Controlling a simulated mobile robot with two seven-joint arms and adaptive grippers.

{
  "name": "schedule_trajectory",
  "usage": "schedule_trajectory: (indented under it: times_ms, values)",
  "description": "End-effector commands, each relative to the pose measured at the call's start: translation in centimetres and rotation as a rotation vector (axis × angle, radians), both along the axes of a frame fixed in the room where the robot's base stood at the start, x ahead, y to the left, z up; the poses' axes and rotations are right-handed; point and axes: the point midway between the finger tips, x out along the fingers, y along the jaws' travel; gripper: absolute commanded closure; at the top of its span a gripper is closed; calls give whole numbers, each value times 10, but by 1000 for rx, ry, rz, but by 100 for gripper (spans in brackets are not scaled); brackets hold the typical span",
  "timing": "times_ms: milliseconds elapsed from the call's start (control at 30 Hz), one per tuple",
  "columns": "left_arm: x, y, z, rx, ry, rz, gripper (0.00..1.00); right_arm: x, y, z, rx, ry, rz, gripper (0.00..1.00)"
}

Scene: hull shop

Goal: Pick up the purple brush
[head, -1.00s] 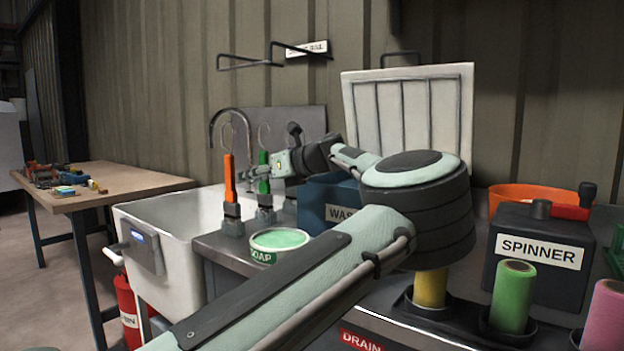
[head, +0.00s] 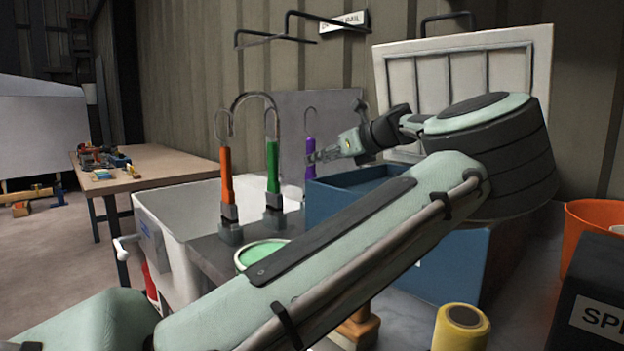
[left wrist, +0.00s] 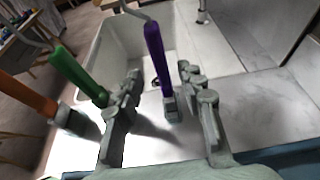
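The purple brush (head: 310,152) stands upright with a hook at its top, right of the green brush (head: 272,168) and the orange brush (head: 226,175). My left gripper (head: 318,157) is beside its handle in the head view. In the left wrist view, the gripper (left wrist: 160,78) is open, its fingers on either side of the purple brush (left wrist: 154,50). Gaps show on both sides, so neither finger appears to touch it. My right gripper is in neither view.
A blue bin (head: 330,205) stands close under the gripper. The green soap tub (head: 258,250) is partly covered by my arm. In the left wrist view, the green brush (left wrist: 75,72) stands close to the left finger.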

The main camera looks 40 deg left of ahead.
Motion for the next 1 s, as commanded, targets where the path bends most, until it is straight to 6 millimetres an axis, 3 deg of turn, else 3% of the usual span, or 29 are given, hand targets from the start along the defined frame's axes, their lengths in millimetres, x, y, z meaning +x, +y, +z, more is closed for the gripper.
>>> schedule_trajectory:
  times_ms: [233, 567, 900, 1000]
  values:
    - [3, 36, -11, -3, 2, 4, 61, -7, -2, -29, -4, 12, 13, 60]
    - [5, 44, -16, 0, 0, 1, 61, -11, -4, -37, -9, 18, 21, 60]
    - [4, 44, -16, 0, 0, 1, 100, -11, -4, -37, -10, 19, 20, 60]
    - [4, 44, -15, 0, 0, 1, 100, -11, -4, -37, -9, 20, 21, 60]
